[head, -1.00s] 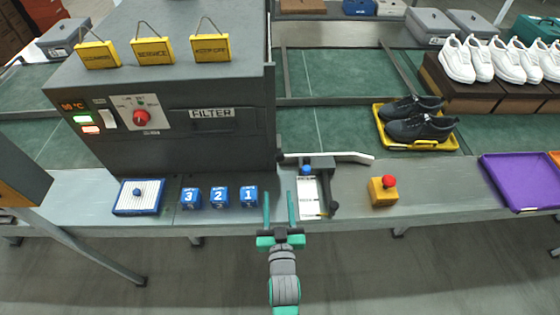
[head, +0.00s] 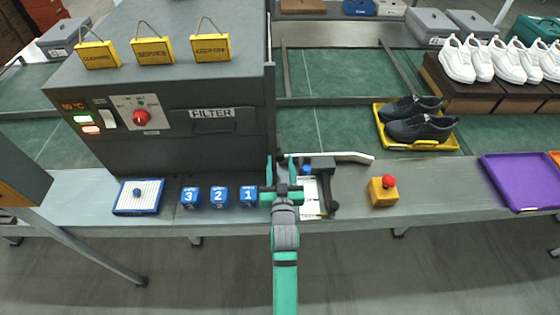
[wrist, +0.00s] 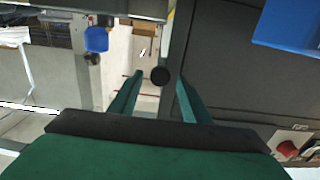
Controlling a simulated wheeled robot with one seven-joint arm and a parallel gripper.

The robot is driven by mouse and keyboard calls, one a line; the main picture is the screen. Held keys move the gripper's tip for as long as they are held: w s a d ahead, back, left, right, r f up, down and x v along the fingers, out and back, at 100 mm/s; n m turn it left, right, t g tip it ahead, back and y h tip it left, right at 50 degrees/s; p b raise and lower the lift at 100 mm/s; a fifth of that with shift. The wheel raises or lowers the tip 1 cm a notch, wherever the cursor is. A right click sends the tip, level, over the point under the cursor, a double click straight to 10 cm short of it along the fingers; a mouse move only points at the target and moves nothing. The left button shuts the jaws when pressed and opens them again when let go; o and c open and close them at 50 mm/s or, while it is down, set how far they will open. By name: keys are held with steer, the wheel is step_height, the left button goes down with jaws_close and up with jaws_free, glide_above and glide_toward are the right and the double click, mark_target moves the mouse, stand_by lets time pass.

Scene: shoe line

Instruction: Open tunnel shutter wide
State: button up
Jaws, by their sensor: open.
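The tunnel (head: 190,160) is a dark grey box with a FILTER label, a red knob and a small lit display. A thin dark upright edge (head: 270,90) at its right end looks like the shutter; how far open it is I cannot tell. My gripper (head: 277,158) is at the tunnel's lower right corner, with open fingers pointing away from the head camera. In the wrist view, a round black knob (wrist: 160,75) shows between the open fingertips (wrist: 152,78); no contact is visible. Whether this knob belongs to the shutter I cannot tell.
Blue blocks numbered 3, 2 and 1 (head: 219,197) stand left of my gripper. A white card holder (head: 311,195) with a blue knob (head: 305,169) is close on the right. A pale bar (head: 350,156) and a yellow box with a red button (head: 383,190) lie farther right.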

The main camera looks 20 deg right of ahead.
steer(key=shift+w+d, duration=0.2)
steer(key=shift+w, duration=0.45)
steer(key=shift+s, duration=0.1)
